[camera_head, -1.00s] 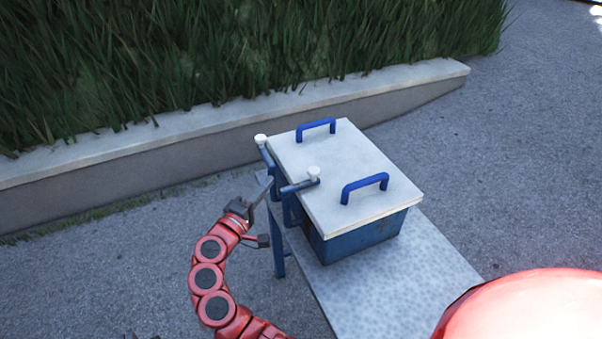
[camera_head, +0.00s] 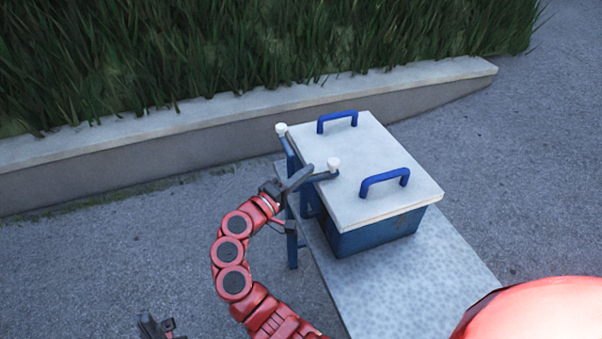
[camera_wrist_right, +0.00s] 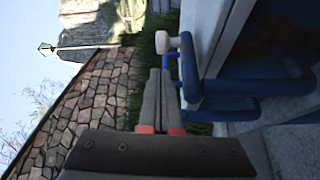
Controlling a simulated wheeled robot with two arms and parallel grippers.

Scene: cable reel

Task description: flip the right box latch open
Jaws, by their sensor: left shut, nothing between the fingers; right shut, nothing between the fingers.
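A blue box with a white lid (camera_head: 375,150) stands on a narrow table. Two blue latches with white knobs sit on its left side. The nearer latch (camera_head: 326,176) lies over the lid's edge, its knob above the lid. The farther latch (camera_head: 289,146) stands off the lid, its knob beyond the edge. My right gripper (camera_head: 306,172) is shut and empty beside the nearer latch; contact cannot be told. In the right wrist view, its closed fingers (camera_wrist_right: 159,92) point toward a white knob (camera_wrist_right: 165,42) and blue bars. My left gripper (camera_head: 155,325) is shut and empty at the bottom left.
Two blue handles (camera_head: 385,180) rise from the lid. The speckled grey table top (camera_head: 410,285) is bare in front of the box. A low concrete wall (camera_head: 130,150) with tall grass runs behind. Open pavement lies around the table.

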